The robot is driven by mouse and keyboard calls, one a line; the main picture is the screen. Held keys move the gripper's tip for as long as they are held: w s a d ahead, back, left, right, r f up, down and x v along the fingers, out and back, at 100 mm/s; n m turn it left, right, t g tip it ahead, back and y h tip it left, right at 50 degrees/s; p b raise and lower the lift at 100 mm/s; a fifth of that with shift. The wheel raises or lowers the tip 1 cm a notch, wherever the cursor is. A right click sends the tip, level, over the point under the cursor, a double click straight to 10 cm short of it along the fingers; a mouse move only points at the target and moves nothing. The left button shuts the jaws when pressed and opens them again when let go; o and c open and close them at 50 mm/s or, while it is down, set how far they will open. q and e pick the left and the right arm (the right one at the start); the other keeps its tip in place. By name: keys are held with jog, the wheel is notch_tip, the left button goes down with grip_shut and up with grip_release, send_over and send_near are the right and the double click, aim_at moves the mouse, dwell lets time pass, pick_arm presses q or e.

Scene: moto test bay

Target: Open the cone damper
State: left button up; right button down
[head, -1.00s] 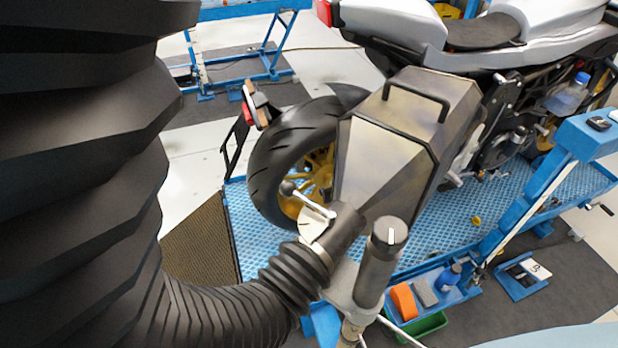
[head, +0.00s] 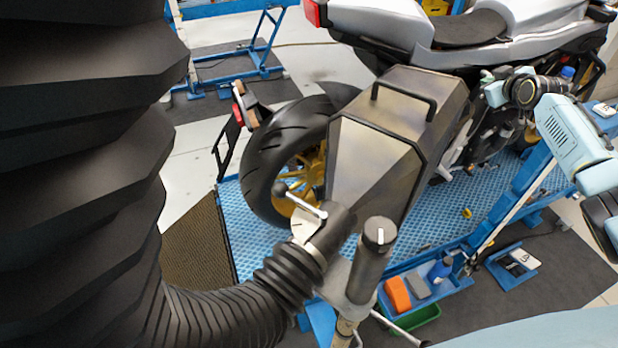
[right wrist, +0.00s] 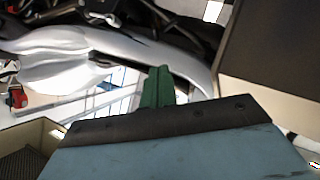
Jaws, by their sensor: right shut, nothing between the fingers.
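The cone damper (head: 330,230) is a dark fitting at the end of a ribbed black hose in the head view, low centre. Its lever (head: 303,203) is a pale rod with a dark ball knob at its upper left end, over a white plate (head: 304,226). My right gripper (head: 488,77) is up and to the right of the damper, well apart from it, by the motorcycle's side. Its green fingers are together and empty in the right wrist view (right wrist: 158,88). The damper cannot be made out in that view. My left gripper is not in view.
The motorcycle (head: 480,40) stands on a blue platform (head: 440,215). A metal case (head: 375,155) stands between damper and gripper. An upright dark cylinder (head: 372,260) is right of the damper. A huge ribbed black hose (head: 85,170) fills the left.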

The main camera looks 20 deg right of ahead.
jog(key=w+a+r+n+t+y+p, duration=0.15)
jog(key=a+r, duration=0.35)
jog(key=r, duration=0.7)
jog(key=w+a+r+n+g+y+p, duration=0.1)
jog(key=a+y, duration=0.2)
jog(key=a, duration=0.4)
jog(key=w+a+r+n+g+y+p, duration=0.1)
jog(key=a+g+y, duration=0.15)
jog(key=a, duration=0.45)
jog(key=s+a+f+g+y, duration=0.1)
jog(key=s+a+f+g, duration=0.1)
jog(key=a, duration=0.4)
jog(key=s+a+f+n+g+y+p, duration=0.1)
jog(key=s+a+f+g+y, duration=0.1)
jog(key=a, duration=0.5)
jog(key=s+a+f+n+g+y, duration=0.1)
jog(key=s+a+f+g, duration=0.1)
jog(key=a, duration=0.5)
jog(key=shift+s+a+f+p, duration=0.1)
jog(key=shift+s+f+p, duration=0.1)
jog(key=shift+s+f, duration=0.3)
jog(key=shift+s+f+p, duration=0.2)
jog(key=shift+s+f, duration=0.1)
jog(key=shift+s, duration=0.4)
jog(key=s+a+f+g, duration=0.4)
jog(key=s+a+f, duration=0.1)
jog(key=s+a, duration=0.2)
jog(key=shift+a+f+y, duration=0.25)
jog(key=shift+a+y, duration=0.05)
jog(key=shift+a, duration=0.3)
